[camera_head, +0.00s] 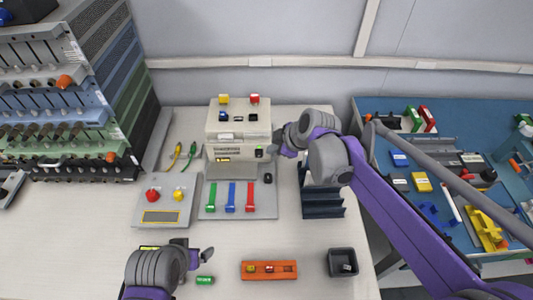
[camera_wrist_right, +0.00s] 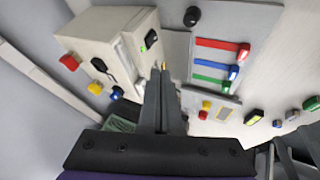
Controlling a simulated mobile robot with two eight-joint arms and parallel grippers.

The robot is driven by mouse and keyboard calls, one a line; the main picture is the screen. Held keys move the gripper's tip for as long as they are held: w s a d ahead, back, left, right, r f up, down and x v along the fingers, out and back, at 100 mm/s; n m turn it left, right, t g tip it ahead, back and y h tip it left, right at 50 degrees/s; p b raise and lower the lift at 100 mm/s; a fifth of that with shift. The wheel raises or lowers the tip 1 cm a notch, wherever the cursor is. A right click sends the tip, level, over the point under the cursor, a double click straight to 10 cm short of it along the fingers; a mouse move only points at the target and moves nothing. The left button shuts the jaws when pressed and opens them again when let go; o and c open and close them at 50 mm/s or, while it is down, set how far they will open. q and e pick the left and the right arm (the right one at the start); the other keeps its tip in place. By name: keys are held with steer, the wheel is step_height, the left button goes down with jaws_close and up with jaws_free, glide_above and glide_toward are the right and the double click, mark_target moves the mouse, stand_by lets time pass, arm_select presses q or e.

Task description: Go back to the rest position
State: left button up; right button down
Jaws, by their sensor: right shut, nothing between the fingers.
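My right arm comes in from the right in the head view. Its gripper (camera_head: 281,149) is beside the right side of a beige box-shaped machine (camera_head: 212,143) and is partly hidden by its own wrist. In the right wrist view the fingers (camera_wrist_right: 160,78) are together with nothing between them, and the machine (camera_wrist_right: 92,22) stands close to their left. Whether they touch it I cannot tell. My left gripper (camera_head: 206,256) is low over the front of the table, near a small green piece (camera_head: 205,281). Its finger opening is too small to make out.
A grey board with green, blue and red bars (camera_head: 231,197) lies before the machine. A button panel (camera_head: 145,215), an orange tray (camera_head: 270,277), a dark bin (camera_head: 332,257) and a dark rack (camera_head: 323,210) stand on the table (camera_head: 220,240). A blue table (camera_head: 460,135) is at right.

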steer(key=shift+v, duration=0.95)
steer(key=s+d+f+m+h+p, duration=0.1)
steer(key=s+d+m+h+p, duration=0.1)
steer(key=s+d+m, duration=0.5)
steer(key=s+d+f+m+h+p, duration=0.2)
steer(key=s+d+m, duration=0.5)
steer(key=s, duration=1)
steer(key=shift+s+f+m+h, duration=0.15)
steer(key=shift+s+m+h, duration=0.25)
steer(key=shift+m, duration=0.8)
steer(key=shift+w+d, duration=0.1)
